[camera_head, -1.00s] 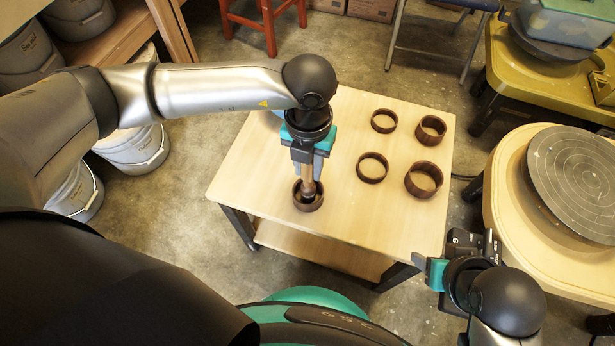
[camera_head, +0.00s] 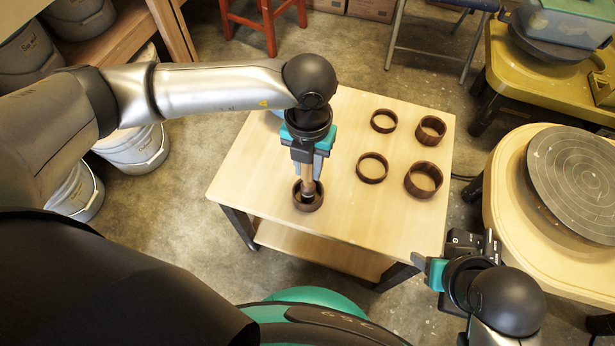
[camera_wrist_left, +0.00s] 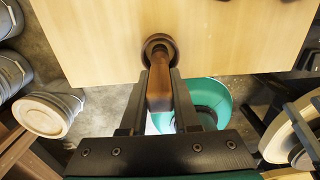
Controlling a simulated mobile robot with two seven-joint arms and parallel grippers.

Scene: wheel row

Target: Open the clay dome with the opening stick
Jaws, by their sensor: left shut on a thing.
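My left gripper (camera_head: 308,160) points down over the table and is shut on a wooden stick, the opening stick (camera_head: 308,187). The stick's lower end is inside a dark brown ring or low bowl (camera_head: 306,208) near the table's front left. The left wrist view shows the stick (camera_wrist_left: 159,92) between the fingers, its far end within the round brown rim (camera_wrist_left: 157,38). A clay dome is not clearly distinguishable; the inside is mostly hidden by the stick. My right gripper (camera_head: 434,273) is at the table's front right corner, apart from everything, its jaw opening unclear.
Several brown rings stand on the right half of the wooden table (camera_head: 260,150), including a tall one (camera_head: 424,180) and a thin one (camera_head: 372,168). A potter's wheel (camera_head: 575,180) stands to the right. The table's front middle is clear.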

